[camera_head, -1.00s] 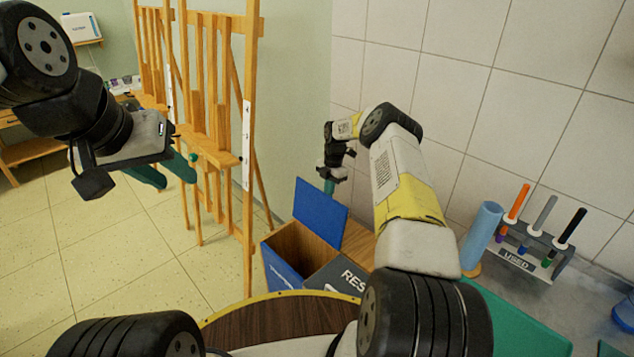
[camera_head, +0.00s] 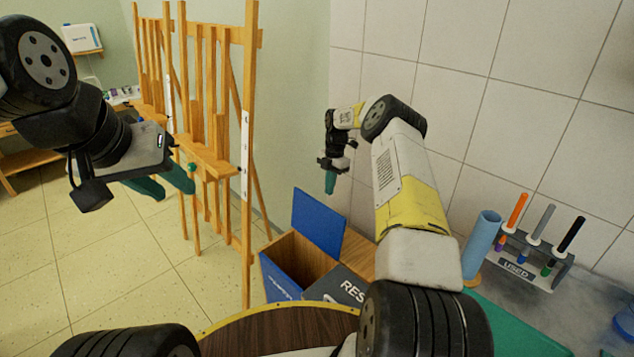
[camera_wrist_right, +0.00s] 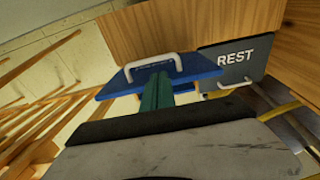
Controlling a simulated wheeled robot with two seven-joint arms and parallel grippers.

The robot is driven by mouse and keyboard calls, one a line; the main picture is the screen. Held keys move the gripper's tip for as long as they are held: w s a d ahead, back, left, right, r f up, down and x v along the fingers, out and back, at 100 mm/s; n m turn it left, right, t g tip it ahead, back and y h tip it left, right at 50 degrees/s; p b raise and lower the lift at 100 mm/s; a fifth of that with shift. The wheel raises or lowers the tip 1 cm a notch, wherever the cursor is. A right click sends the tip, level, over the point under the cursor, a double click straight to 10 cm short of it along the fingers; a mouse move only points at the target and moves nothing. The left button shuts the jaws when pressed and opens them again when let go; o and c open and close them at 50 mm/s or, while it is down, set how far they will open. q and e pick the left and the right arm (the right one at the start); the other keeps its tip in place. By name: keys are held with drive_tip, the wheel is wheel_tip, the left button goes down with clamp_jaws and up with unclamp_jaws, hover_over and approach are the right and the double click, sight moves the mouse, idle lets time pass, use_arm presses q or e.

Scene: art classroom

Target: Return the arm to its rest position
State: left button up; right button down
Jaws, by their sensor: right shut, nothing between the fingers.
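My right gripper (camera_head: 330,182) is shut and empty, with its green fingers together and pointing down. In the head view it hangs just above the raised blue lid (camera_head: 318,222) of a wooden box (camera_head: 322,250). In the right wrist view, the closed fingers (camera_wrist_right: 157,92) overlap the blue lid (camera_wrist_right: 195,72) and its white handle (camera_wrist_right: 152,65); I cannot tell contact there. My left gripper (camera_head: 163,186) is open and empty at the left, in front of the easels.
Wooden easels (camera_head: 246,150) stand left of the box. A dark panel marked REST (camera_head: 343,287) is beside the opening. At the right are a blue cylinder (camera_head: 481,245) and a rack marked USED (camera_head: 516,268) with markers. A tiled wall (camera_head: 460,110) stands behind.

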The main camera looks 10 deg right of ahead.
drive_tip(key=s+a+r+m+t+h, duration=0.1)
drive_tip(key=s+a+r+m, duration=0.15)
drive_tip(key=r, duration=0.85)
drive_tip(key=s+a+r+m+t, duration=0.1)
drive_tip(key=s+a+r+m, duration=0.15)
drive_tip(key=r, duration=0.85)
drive_tip(key=s+r+m+t, duration=0.2)
drive_tip(key=s+r+m, duration=0.5)
drive_tip(key=s+r, duration=0.6)
drive_tip(key=s+a+m+t+y, duration=0.1)
drive_tip(key=s+m, duration=1.1)
drive_tip(key=s, duration=1.3)
drive_tip(key=shift+s+a+r+t+y, duration=0.2)
drive_tip(key=shift+a+t+y, duration=0.25)
drive_tip(key=shift+t, duration=0.55)
